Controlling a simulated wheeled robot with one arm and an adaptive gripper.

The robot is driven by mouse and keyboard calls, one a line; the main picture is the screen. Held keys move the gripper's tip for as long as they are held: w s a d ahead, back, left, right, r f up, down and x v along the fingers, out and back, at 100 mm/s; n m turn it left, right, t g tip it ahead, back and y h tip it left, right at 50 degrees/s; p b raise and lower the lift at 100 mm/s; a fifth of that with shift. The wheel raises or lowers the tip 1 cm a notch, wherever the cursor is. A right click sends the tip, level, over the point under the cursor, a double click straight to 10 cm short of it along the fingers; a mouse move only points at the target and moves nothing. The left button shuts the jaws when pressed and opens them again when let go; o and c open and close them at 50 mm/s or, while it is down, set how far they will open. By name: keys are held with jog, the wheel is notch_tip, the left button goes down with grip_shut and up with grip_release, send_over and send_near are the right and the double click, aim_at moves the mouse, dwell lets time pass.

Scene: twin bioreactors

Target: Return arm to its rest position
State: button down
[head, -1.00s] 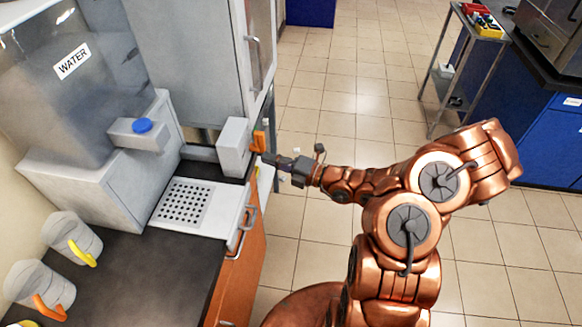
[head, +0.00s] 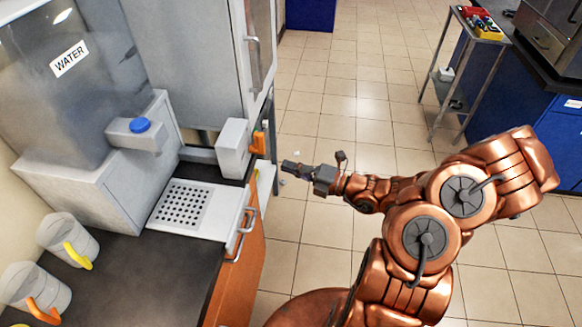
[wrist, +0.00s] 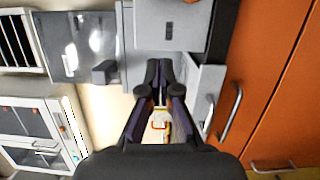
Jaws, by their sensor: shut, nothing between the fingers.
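My copper-coloured arm (head: 440,215) reaches left across the head view from its column. My gripper (head: 290,166) is shut and empty, in the air over the tiled floor. It is to the right of the grey dispenser box with the orange lever (head: 259,143), with a gap between them. In the wrist view the dark fingers (wrist: 160,70) are close together at their tips, below a grey box.
A counter with a water tank (head: 65,90), a drip tray (head: 183,203) and two jugs (head: 68,238) is at left. Orange cabinet doors (head: 240,265) face the aisle. A small cart (head: 470,25) and blue cabinets stand at upper right. The floor between is clear.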

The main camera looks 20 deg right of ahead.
dwell(0.3)
jog(key=s+a+r+n+g, duration=0.4)
jog(key=s+a+n+g, duration=0.35)
jog(key=n, duration=0.55)
jog(key=s+a+r+n+g, duration=0.4)
jog(key=s+a+n+g, duration=0.35)
jog(key=n, duration=0.45)
jog(key=s+d+r+n+h, duration=0.3)
jog(key=s+d+n+h, duration=0.9)
jog(key=n, duration=0.7)
jog(key=s, duration=0.3)
jog(key=shift+r+h, duration=0.4)
jog(key=shift+a, duration=0.15)
